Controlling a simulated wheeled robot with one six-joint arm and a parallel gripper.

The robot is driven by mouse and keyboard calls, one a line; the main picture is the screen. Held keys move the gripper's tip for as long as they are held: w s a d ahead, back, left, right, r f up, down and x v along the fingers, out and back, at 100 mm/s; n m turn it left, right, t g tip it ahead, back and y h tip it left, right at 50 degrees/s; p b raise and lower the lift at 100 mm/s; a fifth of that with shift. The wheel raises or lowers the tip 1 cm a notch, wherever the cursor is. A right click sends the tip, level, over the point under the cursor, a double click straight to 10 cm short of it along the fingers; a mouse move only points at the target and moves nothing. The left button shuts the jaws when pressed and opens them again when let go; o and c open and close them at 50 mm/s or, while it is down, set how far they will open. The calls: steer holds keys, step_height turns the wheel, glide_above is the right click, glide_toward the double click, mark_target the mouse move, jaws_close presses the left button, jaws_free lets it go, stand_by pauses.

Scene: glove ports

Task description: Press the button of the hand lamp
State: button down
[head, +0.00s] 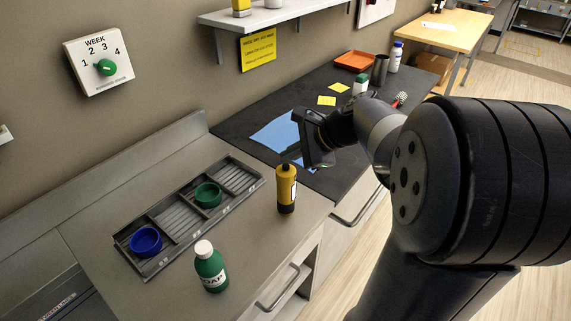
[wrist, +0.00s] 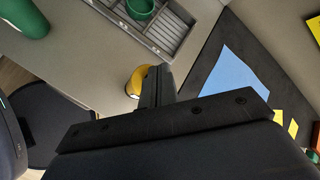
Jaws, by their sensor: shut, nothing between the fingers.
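The hand lamp (head: 286,190) is yellow with a black base and stands upright near the right edge of the grey counter. In the wrist view its yellow top (wrist: 137,82) shows just beside and partly behind my fingers. My gripper (wrist: 160,72) is shut and empty. In the head view my gripper (head: 300,160) hangs right at the lamp's top, slightly to its right. I cannot tell whether the fingertips touch the lamp. The lamp's button is not clearly visible in either view.
A grey divided tray (head: 176,218) holds a blue bowl (head: 145,241) and a green bowl (head: 207,195) left of the lamp. A green soap bottle (head: 210,267) stands in front. A blue cloth (head: 272,134) lies on the dark counter behind. A shelf (head: 270,14) hangs above.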

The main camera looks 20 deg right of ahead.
steer(key=shift+f, duration=0.4)
steer(key=shift+f+b, duration=0.25)
steer(key=shift+b, duration=0.05)
steer(key=shift+r, duration=0.15)
steer(key=shift+r+p, duration=0.55)
steer(key=shift+p, duration=0.1)
step_height(320, 180, up, 6)
steer(key=p, duration=0.5)
steer(key=shift+a, duration=0.15)
stand_by(0.6)
